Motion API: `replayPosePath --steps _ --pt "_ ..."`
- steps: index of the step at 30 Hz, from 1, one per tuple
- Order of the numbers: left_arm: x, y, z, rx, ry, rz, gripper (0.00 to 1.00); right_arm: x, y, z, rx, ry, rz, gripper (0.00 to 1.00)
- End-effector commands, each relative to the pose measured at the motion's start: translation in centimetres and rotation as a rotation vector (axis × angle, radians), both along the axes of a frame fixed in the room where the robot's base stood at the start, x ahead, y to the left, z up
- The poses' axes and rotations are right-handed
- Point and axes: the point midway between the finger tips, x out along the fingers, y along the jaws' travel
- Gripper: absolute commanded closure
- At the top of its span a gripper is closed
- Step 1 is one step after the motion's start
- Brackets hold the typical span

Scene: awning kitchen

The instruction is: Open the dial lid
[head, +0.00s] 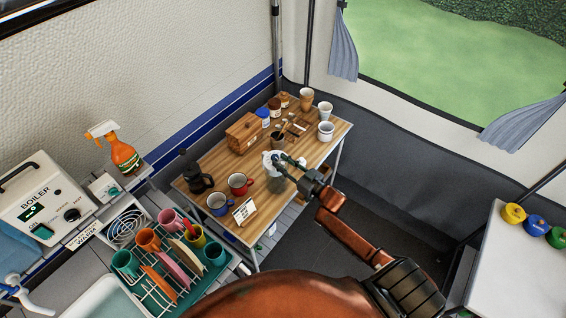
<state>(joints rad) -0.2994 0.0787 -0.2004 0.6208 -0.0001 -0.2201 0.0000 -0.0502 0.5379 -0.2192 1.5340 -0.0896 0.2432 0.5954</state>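A jar (277,184) with a clear or greyish body stands near the front edge of the wooden table. A white part (267,157) shows at its top, probably the dial lid, partly covered by my gripper. My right gripper (281,164) reaches in from the lower right, with its dark fingers at the white top. At this size I cannot tell whether the fingers are closed on it or only beside it. The jar looks upright, and I cannot see a gap under its top. My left gripper is not in view.
The wooden table (215,163) also holds a red mug (239,184), a blue mug (219,205), a small sign (244,211), a black press pot (195,173) and a wooden box (243,134). A dish rack (190,288) stands at lower left. Coloured round lids (513,213) sit on the right counter.

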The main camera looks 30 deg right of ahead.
Motion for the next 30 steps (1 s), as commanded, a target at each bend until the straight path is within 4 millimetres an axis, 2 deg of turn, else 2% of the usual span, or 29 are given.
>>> replayPosePath --steps 6,18,30 --pt "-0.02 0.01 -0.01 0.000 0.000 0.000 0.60 0.01 0.00 -0.05 0.000 0.001 0.000 0.72" --pt "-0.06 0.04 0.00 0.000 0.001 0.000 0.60 -0.02 -0.04 -0.04 0.001 0.000 -0.001 0.99" --pt "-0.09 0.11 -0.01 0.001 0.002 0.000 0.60 -0.03 -0.06 -0.05 0.001 0.001 -0.001 1.00"
